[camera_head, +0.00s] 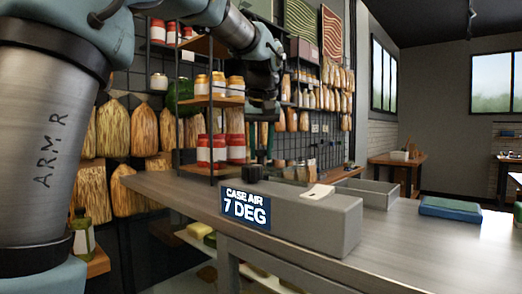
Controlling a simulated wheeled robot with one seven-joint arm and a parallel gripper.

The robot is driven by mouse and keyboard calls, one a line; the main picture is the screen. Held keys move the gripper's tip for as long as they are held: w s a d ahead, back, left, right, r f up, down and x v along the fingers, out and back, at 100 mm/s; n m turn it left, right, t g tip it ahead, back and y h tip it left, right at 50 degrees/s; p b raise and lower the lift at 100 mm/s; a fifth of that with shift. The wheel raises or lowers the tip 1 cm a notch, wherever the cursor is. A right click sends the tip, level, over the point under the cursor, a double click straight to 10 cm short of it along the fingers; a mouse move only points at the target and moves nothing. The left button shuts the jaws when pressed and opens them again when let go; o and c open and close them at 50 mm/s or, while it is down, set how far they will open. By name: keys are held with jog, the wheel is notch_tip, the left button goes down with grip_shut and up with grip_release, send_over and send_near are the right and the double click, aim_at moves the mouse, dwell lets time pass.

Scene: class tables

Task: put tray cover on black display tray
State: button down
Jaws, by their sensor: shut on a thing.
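My gripper (262,113) hangs dark and small at the end of my arm, above the far left part of the grey table (165,190). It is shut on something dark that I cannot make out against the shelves. A black knob-like piece (253,173) shows below it, behind the grey display case, apart from the gripper. I cannot tell whether this piece belongs to the tray cover. Neither the tray cover nor the black display tray can be picked out with certainty.
A long grey case (320,218) with a blue sign (245,206) reading "CASE AIR 7 DEG" stands at the table's front edge. A pale tag (318,192) lies on it. A grey open tray (372,192) and a blue-green book-like block (450,208) lie right. Shelves with jars (213,150) stand behind.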

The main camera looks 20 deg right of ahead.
jog(key=shift+f+b, duration=0.4)
jog(key=shift+f, duration=0.25)
dwell(1.0)
jog(key=shift+c, duration=2.2)
grip_release()
jog(key=shift+r, duration=0.1)
jog(key=b+v, duration=0.1)
jog(key=v, duration=0.9)
jog(key=shift+r, duration=0.3)
jog(key=shift+s, duration=0.1)
